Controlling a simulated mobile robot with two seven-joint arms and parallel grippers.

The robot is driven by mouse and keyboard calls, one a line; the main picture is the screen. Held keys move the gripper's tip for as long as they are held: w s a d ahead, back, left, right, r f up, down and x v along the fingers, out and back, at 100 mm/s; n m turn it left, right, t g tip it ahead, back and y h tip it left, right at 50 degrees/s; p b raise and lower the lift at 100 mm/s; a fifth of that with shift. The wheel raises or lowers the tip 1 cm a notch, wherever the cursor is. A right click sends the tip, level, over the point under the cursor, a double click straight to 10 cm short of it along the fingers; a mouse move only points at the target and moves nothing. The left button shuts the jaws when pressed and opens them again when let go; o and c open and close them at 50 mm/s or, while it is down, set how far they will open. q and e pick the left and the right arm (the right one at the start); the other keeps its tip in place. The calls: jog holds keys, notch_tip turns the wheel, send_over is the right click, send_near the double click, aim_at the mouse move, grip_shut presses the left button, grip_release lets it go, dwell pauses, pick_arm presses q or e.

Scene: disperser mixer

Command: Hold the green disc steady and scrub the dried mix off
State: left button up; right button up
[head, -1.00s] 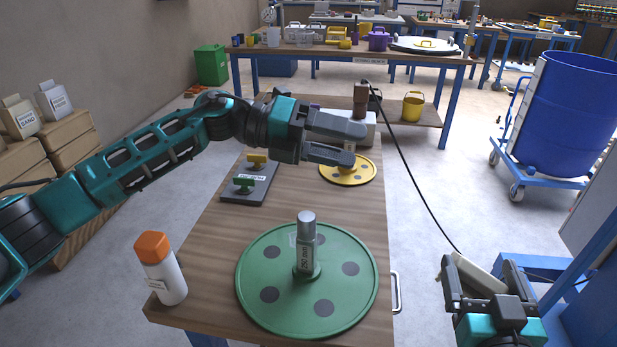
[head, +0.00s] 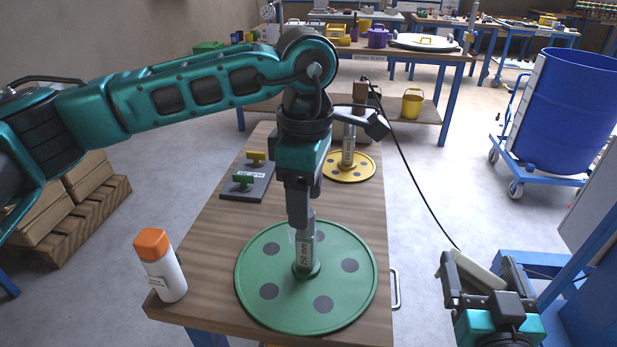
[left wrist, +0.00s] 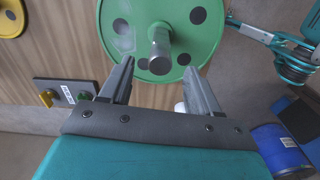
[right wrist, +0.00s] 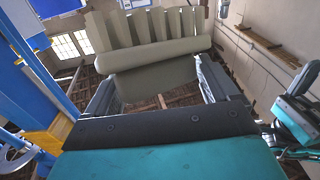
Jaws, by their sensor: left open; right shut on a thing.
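The green disc (head: 250,290) lies flat on the wooden bench, with dark round spots and an upright metal shaft (head: 304,255) marked 250 mm. A pale greyish smear (left wrist: 122,38) shows on the disc in the left wrist view. My left gripper (head: 302,212) points down over the shaft's top. In the left wrist view its open fingers (left wrist: 160,70) lie either side of the shaft's line, with no visible contact. My right gripper (head: 480,270) is shut on a beige brush (right wrist: 155,55) with thick bristle-like blocks, off the bench's right side.
A white bottle with an orange cap (head: 163,270) stands at the bench's front left. A dark rack (head: 247,185) with green and yellow knobs and a yellow disc (head: 355,170) with its own shaft lie further back.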

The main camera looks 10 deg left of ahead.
aim_at(306, 237)
pick_arm(q)
notch_tip(306, 237, down, 9)
jog(key=shift+r, duration=0.15)
jog(key=shift+c, duration=0.3)
grip_shut()
dwell(0.4)
dwell(0.8)
jog(key=c, duration=1)
grip_release()
jog(key=shift+c, duration=0.2)
